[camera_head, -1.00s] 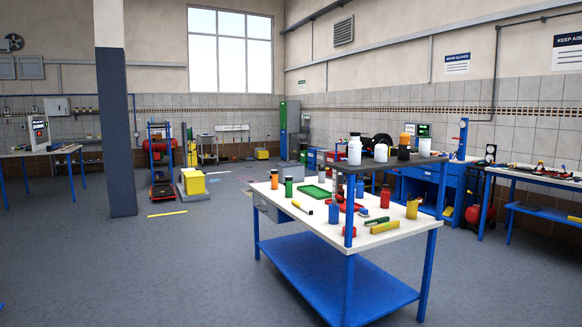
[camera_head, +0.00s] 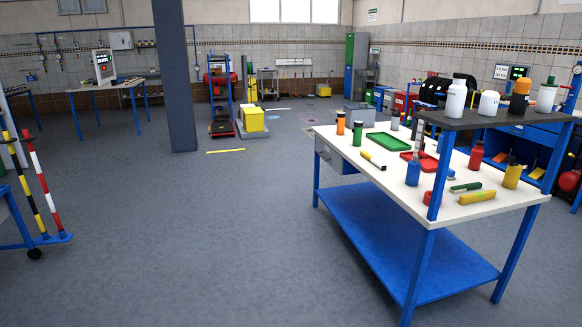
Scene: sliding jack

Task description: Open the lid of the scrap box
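No box is clearly readable as the scrap box from here. A yellow box (camera_head: 252,119) stands on the floor in the middle distance, beside a grey block and a red and blue wheeled machine. It is small in view, and I cannot tell whether it has a lid. A smaller yellow thing (camera_head: 324,91) lies farther back near the wall. Neither of my grippers is in view.
A white-topped blue workbench (camera_head: 350,151) with bottles, trays and tools stands close on the right. A dark pillar (camera_head: 175,80) rises left of centre. Striped poles (camera_head: 45,185) stand on a blue base at the left edge. Open grey floor (camera_head: 190,230) lies between.

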